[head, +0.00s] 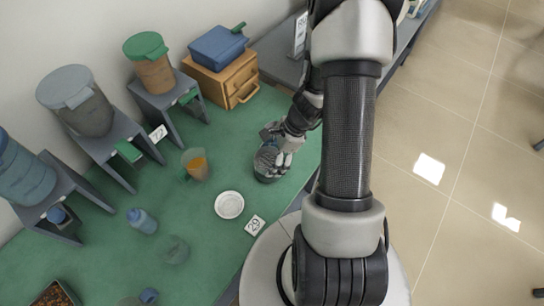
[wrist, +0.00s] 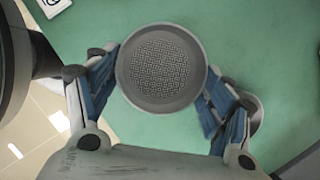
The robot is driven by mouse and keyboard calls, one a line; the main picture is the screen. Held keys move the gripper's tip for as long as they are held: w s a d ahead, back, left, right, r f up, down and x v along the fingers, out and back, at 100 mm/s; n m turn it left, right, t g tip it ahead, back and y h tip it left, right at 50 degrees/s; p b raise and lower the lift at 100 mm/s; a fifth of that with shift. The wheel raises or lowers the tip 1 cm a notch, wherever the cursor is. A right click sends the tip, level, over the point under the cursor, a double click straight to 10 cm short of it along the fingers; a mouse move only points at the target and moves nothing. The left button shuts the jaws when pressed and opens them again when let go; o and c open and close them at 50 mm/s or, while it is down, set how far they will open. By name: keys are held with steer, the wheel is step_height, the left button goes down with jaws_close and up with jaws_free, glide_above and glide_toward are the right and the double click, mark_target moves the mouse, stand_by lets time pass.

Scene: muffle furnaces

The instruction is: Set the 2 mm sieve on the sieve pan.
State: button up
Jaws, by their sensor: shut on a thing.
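The sieve (wrist: 162,66), a round grey dish with a mesh floor, sits between the two blue-padded fingers of my gripper (wrist: 158,88) in the wrist view. My gripper is shut on its sides, and the sieve looks level. In the head view my gripper (head: 287,142) is over the green bench near its right edge, with the grey sieve (head: 268,164) partly hidden by the fingers. I cannot tell the sieve pan for certain; part of a grey round rim (wrist: 257,112) shows behind the right finger in the wrist view. What lies straight under the sieve is hidden.
A white dish (head: 229,205) and a card marked 29 (head: 255,225) lie nearby on the green bench. A beaker with orange contents (head: 196,166), a blue-capped bottle (head: 142,221) and a clear glass (head: 174,250) stand to the left. Containers on grey stands line the wall.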

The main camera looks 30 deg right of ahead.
steer(key=shift+f+b, duration=1.05)
stand_by(0.5)
steer(key=o, duration=1.2)
steer(key=shift+r, duration=0.1)
steer(key=shift+r+p, duration=3.1)
steer(key=shift+r, duration=0.4)
